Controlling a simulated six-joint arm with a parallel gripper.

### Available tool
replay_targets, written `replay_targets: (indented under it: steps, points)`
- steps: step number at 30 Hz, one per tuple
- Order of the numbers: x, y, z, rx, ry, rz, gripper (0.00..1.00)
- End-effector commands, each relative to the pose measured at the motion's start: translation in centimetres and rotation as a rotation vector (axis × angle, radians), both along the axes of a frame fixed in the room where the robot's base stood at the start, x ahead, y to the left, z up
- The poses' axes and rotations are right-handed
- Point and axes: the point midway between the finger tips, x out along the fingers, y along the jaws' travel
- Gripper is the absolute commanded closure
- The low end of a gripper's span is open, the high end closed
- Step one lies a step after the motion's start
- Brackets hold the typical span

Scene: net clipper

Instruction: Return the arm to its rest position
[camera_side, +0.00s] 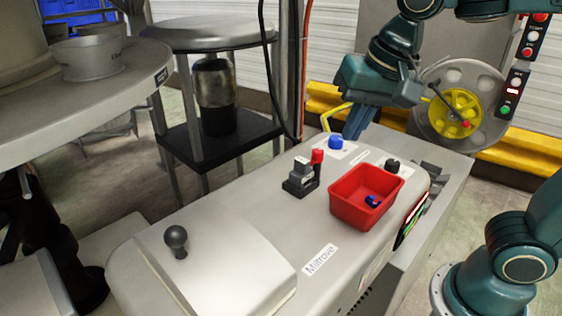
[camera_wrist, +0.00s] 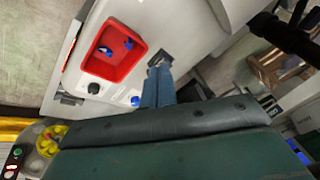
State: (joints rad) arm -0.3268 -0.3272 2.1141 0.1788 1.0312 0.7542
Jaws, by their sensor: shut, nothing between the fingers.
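My gripper (camera_side: 355,130) is in the upper right of the side view, above the far end of the grey machine, pointing down. Its two blue fingers are together with nothing between them. They also show shut in the wrist view (camera_wrist: 158,75), with the machine top behind them. A red bin (camera_side: 348,211) sits on the machine top, apart from the fingers. The bin (camera_wrist: 88,62) holds small blue pieces.
A black and red device (camera_side: 300,182) stands left of the bin. A blue knob (camera_side: 336,142) and a black knob (camera_side: 392,165) sit near the machine's far end. A wheel with a yellow hub (camera_side: 462,103) is at right.

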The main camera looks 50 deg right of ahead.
Motion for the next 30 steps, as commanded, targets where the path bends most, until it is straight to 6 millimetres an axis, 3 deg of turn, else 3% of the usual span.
replay_targets:
  steps: [6,15,21,30]
  points:
    - [-3.9,-3.5,-1.1,-0.076,-0.066,0.203,1.00]
    - [-8.5,-5.9,-3.4,-0.201,-0.141,0.455,1.00]
    - [-9.7,-6.3,-4.3,-0.246,-0.161,0.534,1.00]
    - [-9.8,-6.3,-4.4,-0.251,-0.162,0.546,1.00]
